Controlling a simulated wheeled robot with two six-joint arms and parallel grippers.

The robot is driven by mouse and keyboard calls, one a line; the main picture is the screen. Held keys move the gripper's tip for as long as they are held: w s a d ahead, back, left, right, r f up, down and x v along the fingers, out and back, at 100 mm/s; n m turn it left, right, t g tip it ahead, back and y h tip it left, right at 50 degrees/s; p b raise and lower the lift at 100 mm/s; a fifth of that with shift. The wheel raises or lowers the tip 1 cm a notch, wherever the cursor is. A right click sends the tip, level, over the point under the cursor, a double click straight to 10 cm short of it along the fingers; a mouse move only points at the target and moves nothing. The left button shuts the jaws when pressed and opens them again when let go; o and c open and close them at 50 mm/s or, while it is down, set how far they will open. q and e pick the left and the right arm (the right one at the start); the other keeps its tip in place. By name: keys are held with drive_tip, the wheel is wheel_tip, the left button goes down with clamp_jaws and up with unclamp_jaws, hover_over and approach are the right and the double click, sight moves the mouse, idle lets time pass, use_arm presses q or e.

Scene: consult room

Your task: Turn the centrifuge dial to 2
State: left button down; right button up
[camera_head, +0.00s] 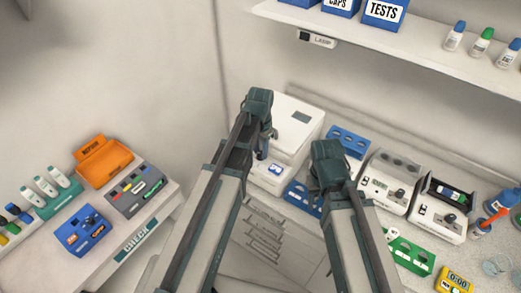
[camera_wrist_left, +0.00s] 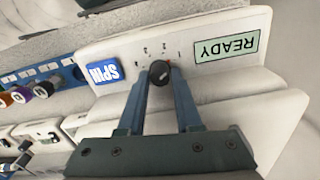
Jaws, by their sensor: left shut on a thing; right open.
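The centrifuge (camera_head: 300,103) is a white box on the bench, with a small grey display on top. In the left wrist view its front panel (camera_wrist_left: 120,52) appears upside down, with a green READY display (camera_wrist_left: 226,48) and a blue SPIN button (camera_wrist_left: 103,73). The black dial (camera_wrist_left: 158,72) sits between them, with small numerals around it that are too small to read surely. My left gripper (camera_wrist_left: 160,80) is shut on the dial, a blue finger on each side. The dial's pointer setting is unclear. My right gripper (camera_head: 325,190) is open, right of the centrifuge, its fingers largely hidden.
A blue rack (camera_head: 348,142) and white devices (camera_head: 387,184) stand right of the centrifuge. A green rack (camera_head: 412,256) and yellow timer (camera_head: 455,281) lie nearer. The side table at left holds an orange bin (camera_head: 104,165). A shelf (camera_head: 400,50) hangs above.

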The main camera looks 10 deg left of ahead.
use_arm(q)
drive_tip(key=shift+n, duration=2.8)
drive_tip(key=c, duration=0.6)
unclamp_jaws()
drive_tip(key=m, duration=0.5)
wheel_tip(320, 180, up, 14)
drive_tip(key=p, duration=1.3)
drive_tip(key=shift+m+p, duration=0.4)
